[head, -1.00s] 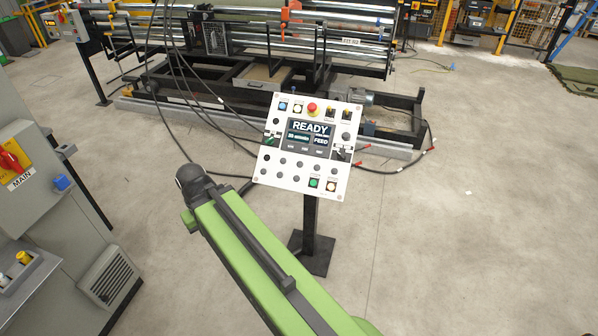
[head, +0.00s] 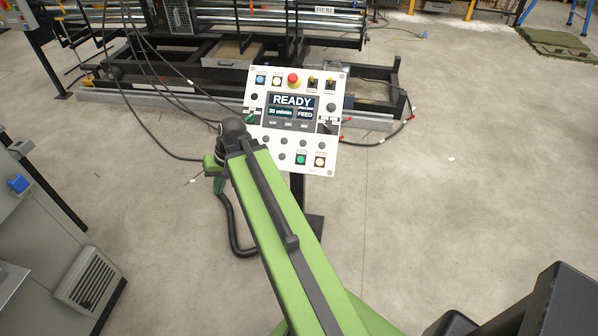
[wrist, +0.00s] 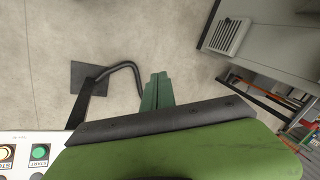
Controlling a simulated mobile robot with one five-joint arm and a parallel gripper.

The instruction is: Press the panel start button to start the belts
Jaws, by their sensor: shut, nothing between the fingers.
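The white control panel (head: 256,138) stands on a dark post in the middle of the head view, its screen (head: 293,109) reading READY. The green start button (head: 301,159) sits at its lower right beside an amber button (head: 320,161). In the wrist view the panel's edge shows at lower left with the green button (wrist: 39,152), labelled START, and the amber one (wrist: 5,153). My gripper (wrist: 157,85) is shut and empty, pointing down toward the floor. In the head view its green fingers (head: 218,186) hang left of the panel, apart from the button.
A grey cabinet (head: 40,240) stands at left and also shows in the wrist view (wrist: 255,50). A roller machine (head: 230,75) with trailing black cables lies behind the panel. A red button (head: 293,78) tops the panel. Floor to the right is clear.

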